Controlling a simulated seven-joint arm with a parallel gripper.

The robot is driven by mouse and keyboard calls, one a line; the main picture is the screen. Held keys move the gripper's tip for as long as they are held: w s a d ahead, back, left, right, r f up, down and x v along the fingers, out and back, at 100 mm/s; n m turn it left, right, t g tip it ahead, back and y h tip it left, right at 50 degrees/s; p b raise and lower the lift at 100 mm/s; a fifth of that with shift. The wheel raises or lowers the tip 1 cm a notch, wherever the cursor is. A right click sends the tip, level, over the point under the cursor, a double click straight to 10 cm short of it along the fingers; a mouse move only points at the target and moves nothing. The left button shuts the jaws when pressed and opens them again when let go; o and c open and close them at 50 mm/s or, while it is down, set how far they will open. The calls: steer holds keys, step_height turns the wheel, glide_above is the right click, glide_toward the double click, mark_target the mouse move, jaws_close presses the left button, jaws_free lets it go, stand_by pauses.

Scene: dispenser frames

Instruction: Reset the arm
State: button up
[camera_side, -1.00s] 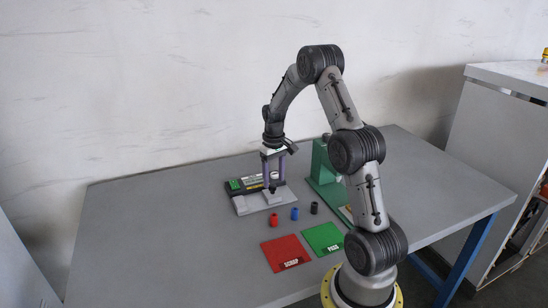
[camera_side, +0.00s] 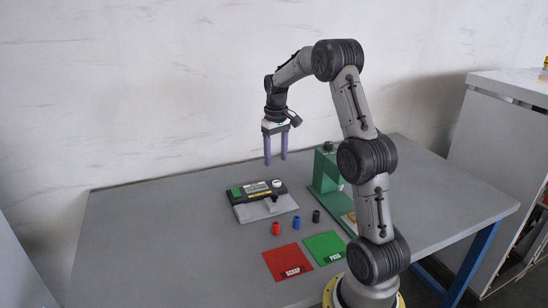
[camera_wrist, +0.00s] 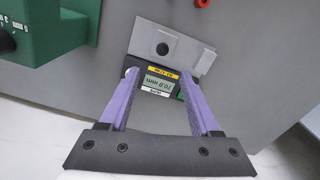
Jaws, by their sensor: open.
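My gripper (camera_side: 275,160) has two purple fingers and hangs above the table, fingers down. It is open, with nothing between the fingers. It is over the back edge of a black and grey measuring device (camera_side: 240,212), clear of it. The device's grey plate with a dark round spot (camera_wrist: 185,45) lies beyond the fingertips.
Red (camera_side: 276,229), blue (camera_side: 297,222) and black (camera_side: 316,216) small cylinders stand in front of the device. A red SCRAP mat (camera_side: 280,260) and a green PASS mat (camera_side: 322,246) lie nearer. A green press-like stand (camera_side: 322,172) is at right. The table's left side is clear.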

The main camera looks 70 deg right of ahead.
steer(key=shift+w+a, duration=0.1)
steer(key=w+a+r+n+t+h, duration=0.1)
steer(key=w+a+r+n+t, duration=0.15)
steer(key=a+r, duration=0.8)
steer(key=s+a+r+n+t, duration=0.15)
steer(key=s+a+r, duration=0.25)
steer(key=a, duration=0.7)
steer(key=s+a+n+t, duration=0.1)
steer(key=s+a+n, duration=0.1)
steer(key=s+a, duration=0.55)
steer(key=s+a+f+y, duration=0.1)
steer(key=s+a+f, duration=0.1)
steer(key=s+f, duration=0.4)
steer(key=shift+s+a+t, duration=0.25)
steer(key=shift+s+t, duration=0.05)
steer(key=shift+s, duration=0.75)
